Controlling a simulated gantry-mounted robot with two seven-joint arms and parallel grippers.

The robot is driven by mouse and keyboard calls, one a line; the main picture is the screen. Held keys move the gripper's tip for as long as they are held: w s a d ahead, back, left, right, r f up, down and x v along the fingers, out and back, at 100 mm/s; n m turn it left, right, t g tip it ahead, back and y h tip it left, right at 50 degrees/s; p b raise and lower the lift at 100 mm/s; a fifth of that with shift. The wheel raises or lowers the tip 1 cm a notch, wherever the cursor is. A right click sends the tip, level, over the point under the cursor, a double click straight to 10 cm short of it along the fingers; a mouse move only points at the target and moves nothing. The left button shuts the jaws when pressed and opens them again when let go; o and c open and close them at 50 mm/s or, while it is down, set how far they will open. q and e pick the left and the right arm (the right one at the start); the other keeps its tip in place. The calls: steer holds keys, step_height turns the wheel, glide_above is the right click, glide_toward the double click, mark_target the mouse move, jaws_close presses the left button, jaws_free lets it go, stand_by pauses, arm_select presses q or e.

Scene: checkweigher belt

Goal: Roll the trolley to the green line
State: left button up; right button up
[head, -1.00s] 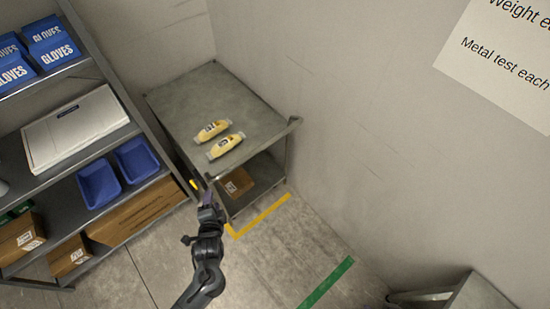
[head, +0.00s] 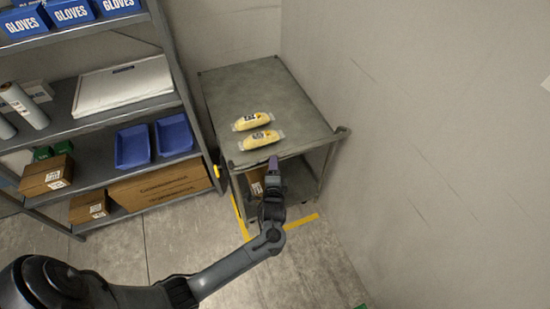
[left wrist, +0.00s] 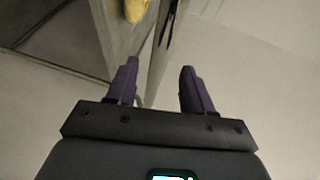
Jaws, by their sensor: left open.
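The trolley (head: 265,85) is a grey metal cart with a flat top and a lower shelf, standing in the corner against the wall. Its handle bar (head: 325,140) runs along the near edge. Two yellow packs (head: 256,120) (head: 261,140) lie on top. My left gripper (head: 273,165) is at the middle of the near edge, by the bar. In the left wrist view my open left gripper (left wrist: 160,75) has the bar (left wrist: 163,45) between its purple fingers; contact cannot be told. A sliver of the green line (head: 361,306) shows at the bottom edge. My right gripper is out of view.
A shelf rack (head: 90,145) with blue trays, boxes and glove boxes stands close to the trolley's left. A wall (head: 420,130) rises on its right. Yellow floor tape (head: 301,222) runs under the near end. The floor (head: 320,265) towards the green line looks clear.

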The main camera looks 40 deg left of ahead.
arm_select(q)
steer(key=shift+b+x, duration=0.4)
steer(key=shift+x, duration=2.6)
steer(key=shift+c, duration=0.2)
jaws_close()
